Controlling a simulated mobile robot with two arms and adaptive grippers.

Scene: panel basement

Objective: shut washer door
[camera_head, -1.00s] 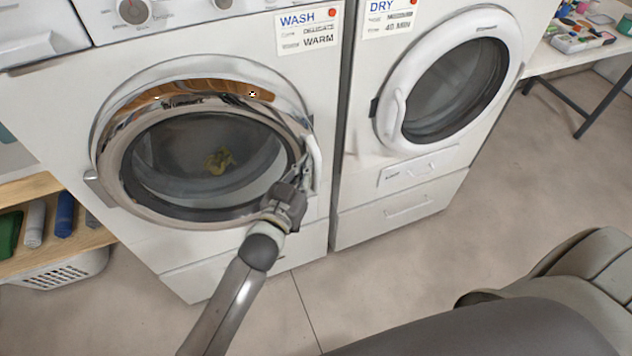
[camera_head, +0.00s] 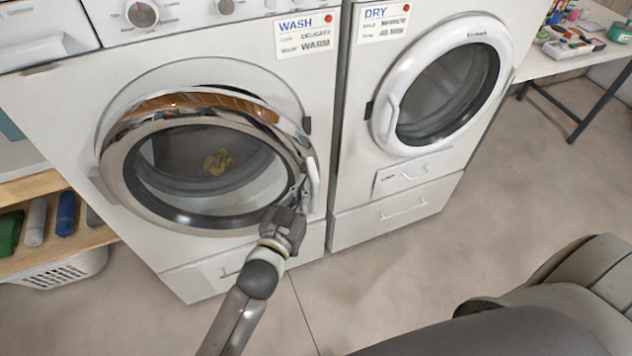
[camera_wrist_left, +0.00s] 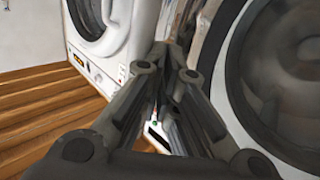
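The washer door (camera_head: 128,190) is a chrome ring around dark glass, hinged at the left. It stands slightly ajar, with a gap along its top and right side. Its pale handle (camera_head: 313,178) is at the right edge. A yellowish cloth (camera_head: 217,161) shows through the glass. My left gripper (camera_head: 298,192) is at the door's lower right rim, close beside the handle; contact is hard to tell. In the left wrist view its fingers (camera_wrist_left: 170,62) converge and look shut, with nothing clearly between them. The door's ring (camera_wrist_left: 226,75) fills the right there. My right gripper is not in view.
The washer (camera_head: 215,72) stands left of the dryer (camera_head: 345,190), whose round door is shut. A wooden shelf (camera_head: 40,188) with rolled items and a white basket (camera_head: 65,270) are at the left. A table (camera_head: 570,62) stands at the far right. Floor in front is clear.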

